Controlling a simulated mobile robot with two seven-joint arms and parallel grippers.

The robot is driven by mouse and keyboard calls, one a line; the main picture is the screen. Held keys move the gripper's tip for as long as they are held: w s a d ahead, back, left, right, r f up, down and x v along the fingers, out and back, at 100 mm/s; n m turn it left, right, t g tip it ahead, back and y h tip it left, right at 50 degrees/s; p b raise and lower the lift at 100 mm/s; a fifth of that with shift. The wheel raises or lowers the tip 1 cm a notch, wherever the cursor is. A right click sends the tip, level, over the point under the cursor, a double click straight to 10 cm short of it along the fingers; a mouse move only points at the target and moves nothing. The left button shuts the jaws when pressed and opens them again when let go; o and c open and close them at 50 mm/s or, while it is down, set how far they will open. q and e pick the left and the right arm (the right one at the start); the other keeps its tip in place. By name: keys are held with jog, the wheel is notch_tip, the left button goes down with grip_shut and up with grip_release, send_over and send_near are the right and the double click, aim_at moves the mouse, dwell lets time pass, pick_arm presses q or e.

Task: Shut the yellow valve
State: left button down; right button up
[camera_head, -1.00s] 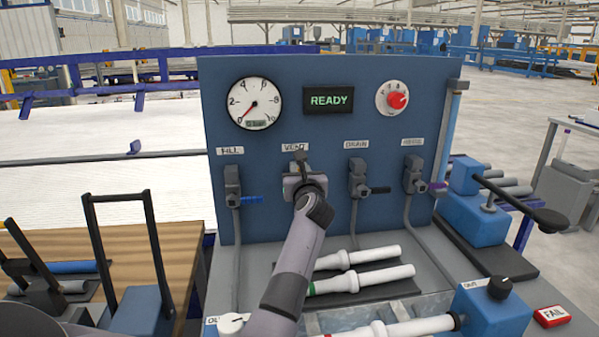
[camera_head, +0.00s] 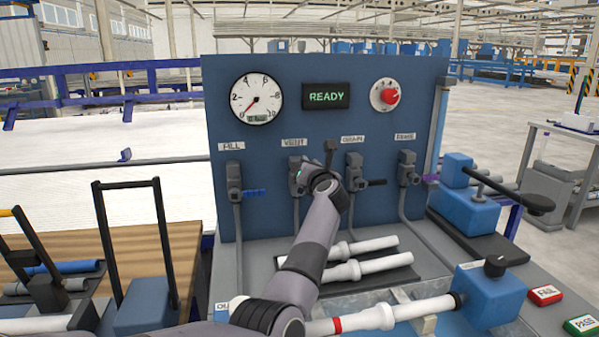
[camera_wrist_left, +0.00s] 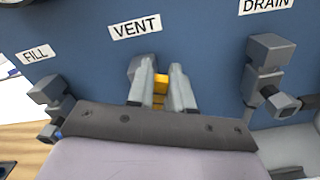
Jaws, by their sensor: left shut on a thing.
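The yellow valve handle (camera_wrist_left: 160,85) shows in the left wrist view below the VENT label (camera_wrist_left: 135,26), between the two fingers of my left gripper (camera_wrist_left: 161,75). The fingers are shut on it. Much of the handle is covered by the fingers, so its angle is hard to tell. In the head view my left gripper (camera_head: 316,178) is at the VENT valve body (camera_head: 296,176) on the blue panel, and the yellow handle is hidden there. My right gripper is not in view.
Beside it are the FILL valve with a blue handle (camera_head: 254,193), the DRAIN valve with a black handle (camera_head: 377,182) and a valve with a purple handle (camera_head: 430,178). The gauge (camera_head: 256,98) needle is near 0. The display (camera_head: 326,96) reads READY. White pipes (camera_head: 368,265) lie below.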

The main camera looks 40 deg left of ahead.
pick_arm(q)
jog(key=w+d+f+m, duration=0.1)
jog(key=f+m, duration=0.2)
jog(key=m, duration=0.3)
jog(key=w+d+f+m+b, duration=0.1)
jog(key=w+d+f+m, duration=0.1)
jog(key=f+m, duration=0.2)
jog(key=shift+w+m, duration=0.25)
jog(key=shift+m, duration=1.55)
jog(key=c, duration=1.2)
grip_release()
jog(key=shift+o, duration=0.5)
jog(key=shift+r, duration=0.1)
